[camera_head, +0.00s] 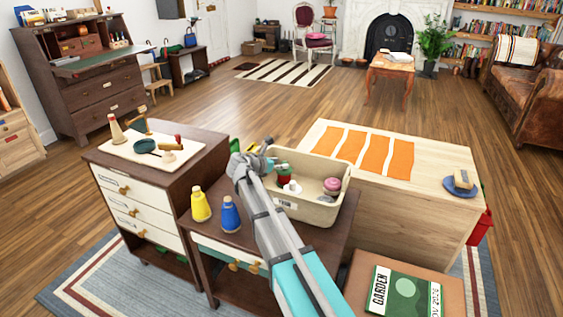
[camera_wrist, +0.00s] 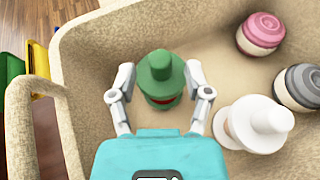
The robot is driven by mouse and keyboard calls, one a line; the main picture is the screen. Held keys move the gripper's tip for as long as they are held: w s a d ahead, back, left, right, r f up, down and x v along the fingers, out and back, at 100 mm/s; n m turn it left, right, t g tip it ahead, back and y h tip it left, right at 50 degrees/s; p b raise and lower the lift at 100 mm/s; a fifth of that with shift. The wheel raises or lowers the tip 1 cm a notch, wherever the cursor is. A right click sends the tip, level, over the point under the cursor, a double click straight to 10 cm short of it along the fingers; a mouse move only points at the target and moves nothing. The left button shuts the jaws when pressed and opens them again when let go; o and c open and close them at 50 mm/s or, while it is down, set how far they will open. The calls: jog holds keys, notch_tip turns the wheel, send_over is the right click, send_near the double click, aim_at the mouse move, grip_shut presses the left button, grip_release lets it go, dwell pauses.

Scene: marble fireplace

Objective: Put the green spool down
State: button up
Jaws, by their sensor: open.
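The green spool (camera_wrist: 160,72) stands inside the beige bin (camera_wrist: 85,50), near its left side in the wrist view, with some red showing low on it. My gripper (camera_wrist: 160,84) is open, with one finger on each side of the spool; I cannot tell whether either finger touches it. In the head view the spool (camera_head: 284,169) shows in the bin (camera_head: 305,208), just right of my gripper (camera_head: 258,162). The spool's base is partly hidden.
A white spool (camera_wrist: 255,124), a pink spool (camera_wrist: 261,34) and a grey spool (camera_wrist: 298,88) share the bin. Yellow (camera_head: 200,204) and blue (camera_head: 230,214) bottle-shaped items stand left of it. A wooden chest (camera_head: 430,185) with orange strips stands to the right.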

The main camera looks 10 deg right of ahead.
jog(key=p+v, duration=0.3)
jog(key=v, duration=0.6)
dwell(0.5)
